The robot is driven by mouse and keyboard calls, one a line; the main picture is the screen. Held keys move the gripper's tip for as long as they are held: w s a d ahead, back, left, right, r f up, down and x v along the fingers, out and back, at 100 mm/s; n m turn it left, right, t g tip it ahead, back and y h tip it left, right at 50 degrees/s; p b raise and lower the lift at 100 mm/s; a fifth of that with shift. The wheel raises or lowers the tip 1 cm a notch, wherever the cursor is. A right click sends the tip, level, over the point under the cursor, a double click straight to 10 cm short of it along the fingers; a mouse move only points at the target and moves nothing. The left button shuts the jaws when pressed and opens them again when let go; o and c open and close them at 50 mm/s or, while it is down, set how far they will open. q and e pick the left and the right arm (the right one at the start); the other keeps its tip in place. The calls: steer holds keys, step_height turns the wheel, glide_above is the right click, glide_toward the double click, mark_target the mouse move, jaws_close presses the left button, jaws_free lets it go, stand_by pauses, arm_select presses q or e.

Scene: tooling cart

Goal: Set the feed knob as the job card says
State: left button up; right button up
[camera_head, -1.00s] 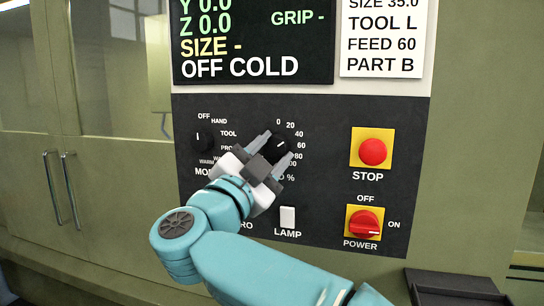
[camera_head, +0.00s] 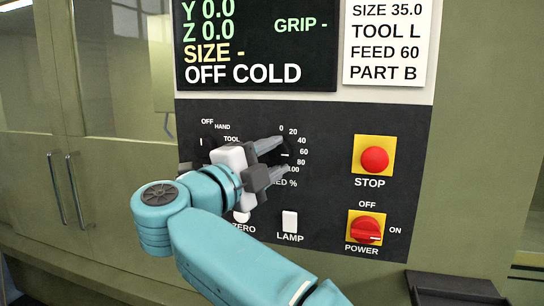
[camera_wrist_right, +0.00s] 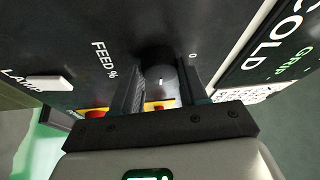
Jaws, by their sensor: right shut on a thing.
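The black feed knob (camera_head: 284,158) sits on the dark panel inside a scale from 0 to 100, above the partly covered "FEED %" label. Its short white mark lies about level and points right, near 60. My right gripper (camera_head: 279,157) is shut on the knob, one finger above and one below. In the right wrist view the knob (camera_wrist_right: 158,66) shows dark between the two fingers (camera_wrist_right: 165,88), with its white mark. The white job card (camera_head: 386,45) reads SIZE 35.0, TOOL L, FEED 60, PART B. My left gripper is not in view.
The mode knob (camera_head: 203,143) at left is partly hidden by my gripper. The red stop button (camera_head: 374,160) and red power switch (camera_head: 366,230), with its mark toward ON, are at right. The lamp button (camera_head: 290,221) is below. The display (camera_head: 256,45) reads OFF COLD.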

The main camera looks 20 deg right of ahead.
stand_by(0.4)
steer(key=o, duration=1)
steer(key=shift+s, duration=0.1)
steer(key=shift+o, duration=0.2)
